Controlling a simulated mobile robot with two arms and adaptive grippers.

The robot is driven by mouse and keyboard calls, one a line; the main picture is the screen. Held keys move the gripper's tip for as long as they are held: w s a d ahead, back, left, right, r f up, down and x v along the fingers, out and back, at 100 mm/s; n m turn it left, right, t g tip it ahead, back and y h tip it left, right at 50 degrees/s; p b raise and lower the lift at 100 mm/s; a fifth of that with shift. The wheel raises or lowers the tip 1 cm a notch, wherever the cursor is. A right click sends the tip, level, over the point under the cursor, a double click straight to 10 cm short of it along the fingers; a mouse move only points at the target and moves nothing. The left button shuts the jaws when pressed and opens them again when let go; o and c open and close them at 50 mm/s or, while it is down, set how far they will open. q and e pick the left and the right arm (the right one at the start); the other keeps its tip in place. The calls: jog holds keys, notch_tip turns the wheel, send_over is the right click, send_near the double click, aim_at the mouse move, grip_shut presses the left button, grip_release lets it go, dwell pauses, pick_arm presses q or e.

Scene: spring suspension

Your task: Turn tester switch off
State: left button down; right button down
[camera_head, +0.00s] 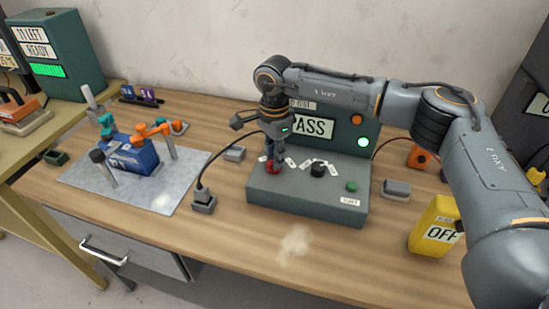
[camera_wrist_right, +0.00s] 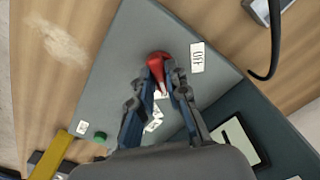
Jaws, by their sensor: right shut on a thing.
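The tester (camera_head: 310,200) is a grey-green box on the bench with an upright panel reading "PASS" and a lit green lamp (camera_head: 363,142). Its red switch (camera_head: 272,169) is at the left of the sloped top. My right gripper (camera_head: 274,160) reaches down from above and is shut on this switch. In the right wrist view the red switch (camera_wrist_right: 158,58) sits between the fingertips (camera_wrist_right: 163,72), and a white "OFF" label (camera_wrist_right: 197,57) lies just beside it. The fingers hide part of the switch. My left gripper is not in view.
A black knob (camera_head: 318,170) and a green button (camera_head: 351,186) are on the tester top. A yellow "OFF" box (camera_head: 434,225) stands at right. A blue block (camera_head: 135,158) is among clamps on a grey plate (camera_head: 165,203). A black cable (camera_head: 212,160) runs left of the tester.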

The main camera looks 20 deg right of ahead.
jog(key=n+b, duration=0.2)
jog(key=n, duration=0.1)
jog(key=shift+f, duration=0.15)
jog(key=n+b, duration=0.1)
jog(key=n, duration=0.4)
jog(key=shift+b, duration=0.35)
jog(key=n+b, duration=0.1)
jog(key=n, duration=0.3)
jog(key=shift+n+b, duration=0.3)
jog(key=shift+n, duration=1.9)
jog(key=c, duration=1.3)
grip_release()
